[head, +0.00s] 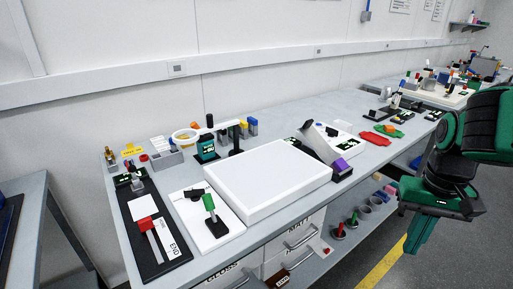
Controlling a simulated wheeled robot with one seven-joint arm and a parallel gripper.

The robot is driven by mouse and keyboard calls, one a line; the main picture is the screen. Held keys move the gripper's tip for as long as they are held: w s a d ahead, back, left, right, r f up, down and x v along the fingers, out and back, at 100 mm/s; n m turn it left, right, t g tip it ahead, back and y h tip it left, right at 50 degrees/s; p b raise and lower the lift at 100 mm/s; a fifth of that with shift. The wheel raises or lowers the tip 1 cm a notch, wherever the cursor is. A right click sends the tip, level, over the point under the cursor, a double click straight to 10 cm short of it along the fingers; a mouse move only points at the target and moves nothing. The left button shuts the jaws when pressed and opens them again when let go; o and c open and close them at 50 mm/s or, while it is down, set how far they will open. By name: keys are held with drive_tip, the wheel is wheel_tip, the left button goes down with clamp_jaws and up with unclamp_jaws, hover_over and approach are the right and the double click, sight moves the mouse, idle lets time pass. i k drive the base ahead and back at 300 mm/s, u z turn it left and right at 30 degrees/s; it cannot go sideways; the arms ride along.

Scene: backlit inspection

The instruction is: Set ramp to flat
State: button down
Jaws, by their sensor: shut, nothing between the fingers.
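A tilted grey plate (318,145) that looks like the ramp stands on the bench just right of the large white light panel. It slopes down to the right, with a small dark piece at its upper end. A purple block (342,165) is at its lower end; whether they touch is too small to tell. My gripper (418,236), green and black, hangs at the right, in front of the bench's front edge and well apart from the ramp. It is shut and empty, pointing down.
The white light panel (270,183) fills the bench middle. Left of it are a white board with a green-handled lever (210,207) and a black board with a red block (145,222). A magnifier ring (186,136) stands behind. Red and green pieces lie right of the ramp.

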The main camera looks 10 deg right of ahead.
sight(322, 149)
drive_tip(key=u, duration=1.75)
drive_tip(key=k, duration=1.35)
drive_tip(key=z, duration=1.45)
drive_tip(key=i, duration=1.7)
